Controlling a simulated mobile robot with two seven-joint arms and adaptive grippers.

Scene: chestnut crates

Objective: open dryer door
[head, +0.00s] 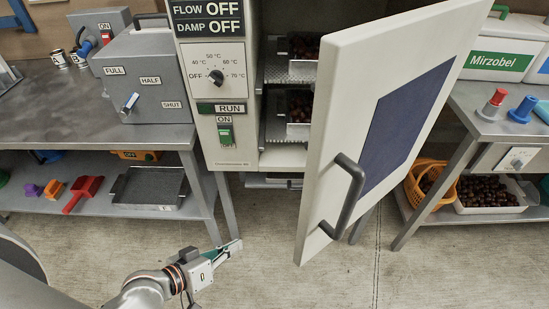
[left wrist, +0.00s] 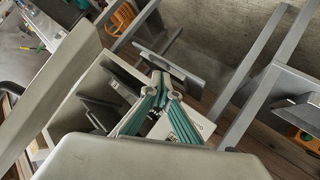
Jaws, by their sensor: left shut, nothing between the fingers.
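The dryer (head: 222,100) is a pale cabinet with a control panel. Its door (head: 350,95) stands wide open, swung out to the right, with a dark blue panel and a dark grey bar handle (head: 347,197) on its outer face. Trays of chestnuts (head: 300,105) show inside the dryer. My left gripper (head: 236,246) is low in front of the dryer, left of the door and apart from the handle. Its fingers are shut and empty, and they also show in the left wrist view (left wrist: 163,82). My right gripper is out of view.
A metal table (head: 60,95) with a grey box (head: 150,75) stands left of the dryer. Another table on the right holds red and blue pegs (head: 491,104), with an orange basket (head: 430,188) below. The floor in front is clear.

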